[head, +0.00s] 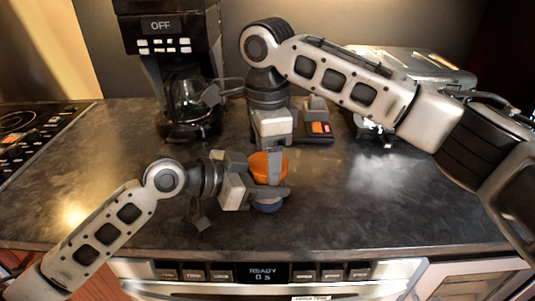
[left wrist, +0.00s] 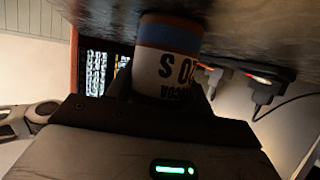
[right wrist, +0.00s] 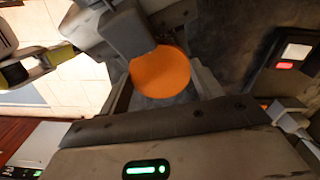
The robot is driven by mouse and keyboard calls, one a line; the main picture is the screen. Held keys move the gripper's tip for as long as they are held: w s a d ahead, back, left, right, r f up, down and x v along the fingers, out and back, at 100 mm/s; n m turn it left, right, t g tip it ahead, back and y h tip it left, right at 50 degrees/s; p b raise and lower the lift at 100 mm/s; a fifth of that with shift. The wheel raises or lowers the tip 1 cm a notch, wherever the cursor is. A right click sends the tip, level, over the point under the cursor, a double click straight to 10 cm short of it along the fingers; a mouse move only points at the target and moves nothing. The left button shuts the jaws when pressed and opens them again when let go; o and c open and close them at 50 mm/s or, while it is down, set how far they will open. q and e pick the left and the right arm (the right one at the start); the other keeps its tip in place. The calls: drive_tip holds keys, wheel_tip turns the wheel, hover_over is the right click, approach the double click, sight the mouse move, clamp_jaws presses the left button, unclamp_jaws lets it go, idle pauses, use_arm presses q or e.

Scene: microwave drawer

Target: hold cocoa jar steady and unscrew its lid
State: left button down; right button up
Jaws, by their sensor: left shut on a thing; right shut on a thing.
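In the left wrist view the jar (left wrist: 168,62) shows a white label with dark letters and a blue band. My left gripper (head: 268,190) is shut around the jar's body from the left side. The orange lid (head: 262,165) is on top of the jar; it fills the middle of the right wrist view (right wrist: 160,72). My right gripper (head: 274,158) points down from above and is shut on the lid, with a finger on either side.
A coffee maker (head: 178,70) with a glass pot stands at the back left, and a silver toaster (head: 425,65) at the back right. A hob (head: 25,130) is at the far left. The microwave drawer panel (head: 262,274) is below the counter's front edge. The counter right of the jar is clear.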

drive_tip(key=n, duration=0.7)
drive_tip(key=o, duration=1.1)
drive_tip(key=shift+r, duration=0.15)
